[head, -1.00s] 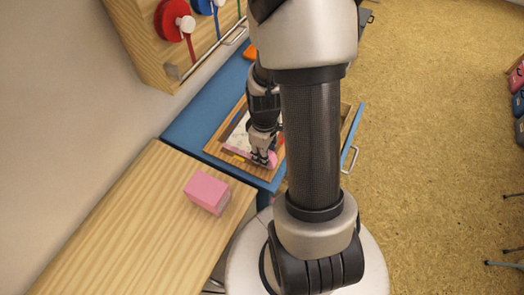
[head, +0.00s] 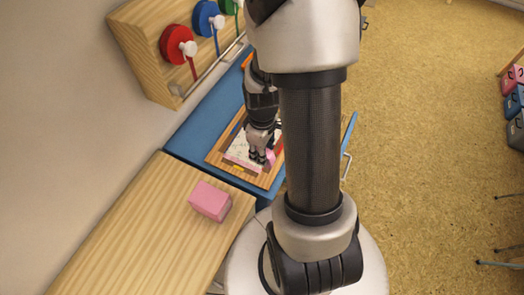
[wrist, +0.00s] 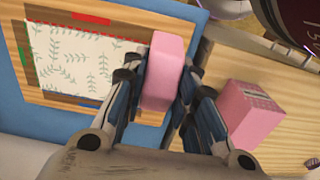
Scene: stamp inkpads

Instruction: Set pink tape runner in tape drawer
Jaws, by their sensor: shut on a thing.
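My gripper (wrist: 157,95) is shut on a pink block-like thing, the pink tape runner (wrist: 166,62). In the head view the gripper (head: 262,158) holds the runner (head: 270,158) at the right part of a wooden tray (head: 222,148). A blue panel (head: 349,133) with a silver handle (head: 346,166), which looks like a drawer front, stands out right of the blue desk (head: 193,131). The drawer's inside is hidden behind my arm.
A pink box (head: 210,201) rests on the pale wooden table (head: 130,225) in front of the desk. Patterned paper (wrist: 72,58) lies in the tray. A wooden rack with red, blue and green reels (head: 176,45) stands along the wall.

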